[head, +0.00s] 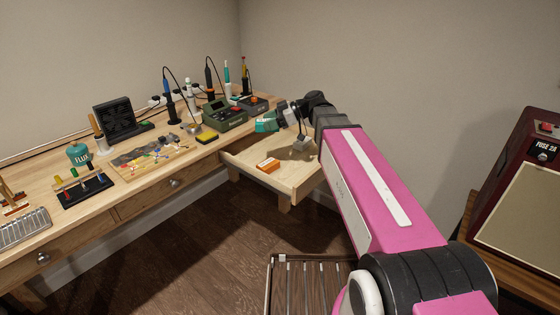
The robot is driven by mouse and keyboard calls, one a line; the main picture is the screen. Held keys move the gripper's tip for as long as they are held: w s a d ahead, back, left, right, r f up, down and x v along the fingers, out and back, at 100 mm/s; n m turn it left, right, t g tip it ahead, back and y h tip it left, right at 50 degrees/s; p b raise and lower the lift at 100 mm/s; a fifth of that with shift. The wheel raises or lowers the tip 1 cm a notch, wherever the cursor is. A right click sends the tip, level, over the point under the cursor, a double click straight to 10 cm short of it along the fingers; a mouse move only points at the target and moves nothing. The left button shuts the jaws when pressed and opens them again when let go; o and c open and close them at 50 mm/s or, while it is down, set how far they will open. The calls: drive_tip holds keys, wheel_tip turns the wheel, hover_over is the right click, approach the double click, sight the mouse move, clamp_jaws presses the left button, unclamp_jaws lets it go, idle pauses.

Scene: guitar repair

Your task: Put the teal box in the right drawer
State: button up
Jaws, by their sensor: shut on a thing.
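The teal box (266,123) is at the right end of the workbench, by the back edge of the open right drawer (232,160). My gripper (279,117) comes in from the right and is shut on the teal box. The fingers are small and partly hidden by the wrist. I cannot tell whether the box touches the benchtop or hangs above the drawer.
An orange box (268,165) and a small grey object (302,143) appear in the drawer. A green soldering station (224,116) and yellow sponge (207,138) stand left of the teal box. The drawer's front middle is bare. A dark red amplifier (522,165) stands at right.

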drive_tip(key=shift+s+d, duration=0.15)
drive_tip(key=shift+s, duration=0.45)
drive_tip(key=shift+d+f, duration=0.2)
drive_tip(key=shift+w+d+f, duration=1.2)
drive_tip(key=shift+w+f, duration=0.2)
drive_tip(key=shift+f, duration=0.4)
drive_tip(key=shift+w+d+f, duration=1.15)
drive_tip(key=shift+w+f, duration=0.25)
drive_tip(key=shift+f, duration=0.35)
drive_tip(key=shift+w+d+f, duration=1.2)
drive_tip(key=shift+w+f, duration=0.2)
drive_tip(key=shift+f, duration=0.4)
drive_tip(key=shift+f, duration=0.6)
drive_tip(key=o, duration=0.9)
drive_tip(key=shift+r, duration=0.3)
drive_tip(key=shift+r+v, duration=0.15)
drive_tip(key=shift+v, duration=1.8)
drive_tip(key=shift+r+v, duration=0.15)
drive_tip(key=shift+v, duration=1.75)
